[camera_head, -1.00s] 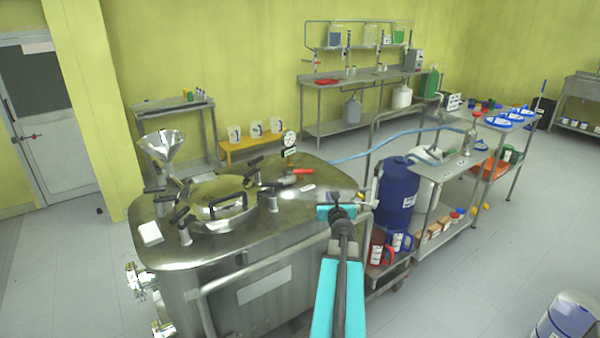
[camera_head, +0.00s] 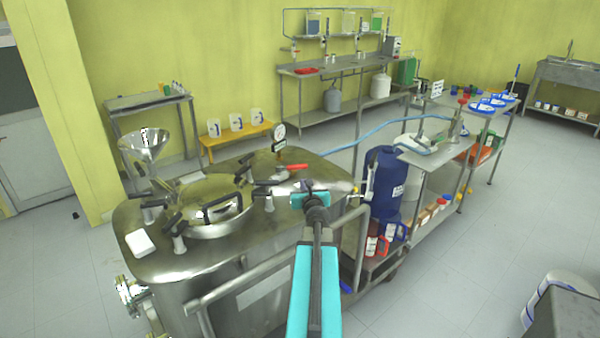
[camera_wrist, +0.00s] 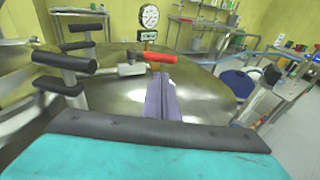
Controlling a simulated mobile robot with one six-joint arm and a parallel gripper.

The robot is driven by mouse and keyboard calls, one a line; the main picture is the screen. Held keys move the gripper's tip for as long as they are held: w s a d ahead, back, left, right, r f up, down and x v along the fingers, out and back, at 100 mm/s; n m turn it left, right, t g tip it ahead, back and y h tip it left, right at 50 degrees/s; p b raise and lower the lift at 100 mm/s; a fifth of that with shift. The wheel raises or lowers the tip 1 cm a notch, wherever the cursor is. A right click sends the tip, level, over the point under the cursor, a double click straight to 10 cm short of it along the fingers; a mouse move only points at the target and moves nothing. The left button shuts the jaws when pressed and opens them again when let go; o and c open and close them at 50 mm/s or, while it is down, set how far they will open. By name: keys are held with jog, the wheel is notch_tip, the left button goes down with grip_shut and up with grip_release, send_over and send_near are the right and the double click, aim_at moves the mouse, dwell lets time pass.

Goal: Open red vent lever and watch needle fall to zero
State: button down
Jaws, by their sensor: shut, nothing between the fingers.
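The red vent lever (camera_head: 298,166) sits on top of the steel reactor (camera_head: 310,158), on a small valve near the back right of the lid. In the wrist view the red lever (camera_wrist: 160,58) lies sideways just beyond my gripper. The round white pressure gauge (camera_head: 279,132) stands behind it; in the wrist view the gauge (camera_wrist: 149,16) shows a dial, but its needle is too small to read. My gripper (camera_head: 307,185) is shut and empty, low over the reactor top, in front of the lever. In the wrist view its fingers (camera_wrist: 164,84) are together, pointing toward the lever.
Black-handled clamps surround the round hatch (camera_head: 215,196). A steel funnel (camera_head: 146,142) stands at the back left. A handrail (camera_head: 272,262) runs along the reactor's front. A blue drum (camera_head: 386,182) and a cart stand to the right. Open floor lies at right.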

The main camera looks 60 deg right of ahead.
aim_at(299, 167)
jog(key=shift+d, duration=0.2)
jog(key=shift+w+d+f, duration=0.1)
jog(key=shift+w+d, duration=0.35)
jog(key=shift+d, duration=0.1)
jog(key=shift+p+x, duration=0.75)
jog(key=shift+x, duration=5.4)
jog(key=shift+s+d, duration=0.15)
jog(key=shift+d, duration=0.05)
